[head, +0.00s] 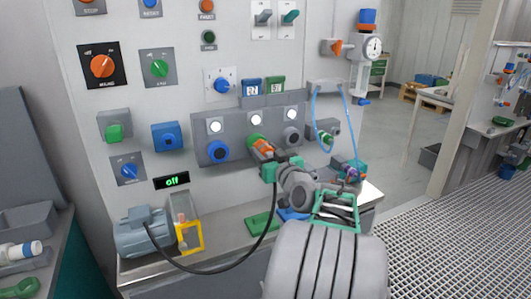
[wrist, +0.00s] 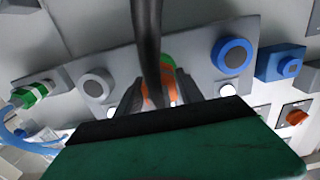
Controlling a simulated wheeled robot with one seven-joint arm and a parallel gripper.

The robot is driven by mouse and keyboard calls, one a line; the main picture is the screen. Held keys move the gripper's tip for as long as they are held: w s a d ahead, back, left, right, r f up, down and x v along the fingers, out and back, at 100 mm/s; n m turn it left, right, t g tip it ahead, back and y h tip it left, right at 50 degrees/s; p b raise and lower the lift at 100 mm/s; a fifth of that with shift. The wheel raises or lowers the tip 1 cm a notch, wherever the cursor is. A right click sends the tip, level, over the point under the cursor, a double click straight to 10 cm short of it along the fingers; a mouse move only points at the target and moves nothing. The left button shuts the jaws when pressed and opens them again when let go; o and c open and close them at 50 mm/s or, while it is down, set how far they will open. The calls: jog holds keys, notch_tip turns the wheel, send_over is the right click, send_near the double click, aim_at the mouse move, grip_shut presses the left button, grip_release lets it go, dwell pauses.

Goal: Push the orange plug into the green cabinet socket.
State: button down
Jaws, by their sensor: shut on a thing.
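The orange plug (head: 263,148) is at the cabinet panel, with its front at the green socket (head: 253,140). How deep it sits cannot be told. My gripper (head: 268,156) is shut on the plug and points at the panel. In the wrist view the plug (wrist: 171,77) shows as orange strips between the fingers, with part of the green socket (wrist: 167,60) beyond it. A black cable (wrist: 147,45) crosses in front and hides much of the plug and socket.
A blue socket (head: 217,150) is left of the green one and a grey socket (head: 291,136) is right. The black cable (head: 215,270) loops from a grey-blue motor (head: 140,236) over the ledge. A blue hose (head: 315,105) hangs at right.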

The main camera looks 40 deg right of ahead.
jog(key=shift+w+d, duration=0.1)
jog(key=shift+w, duration=0.2)
jog(key=c, duration=0.7)
grip_release()
jog(key=shift+o, duration=0.2)
jog(key=b+v, duration=0.1)
jog(key=v, duration=0.6)
jog(key=shift+s+b, duration=0.3)
jog(key=shift+s, duration=0.1)
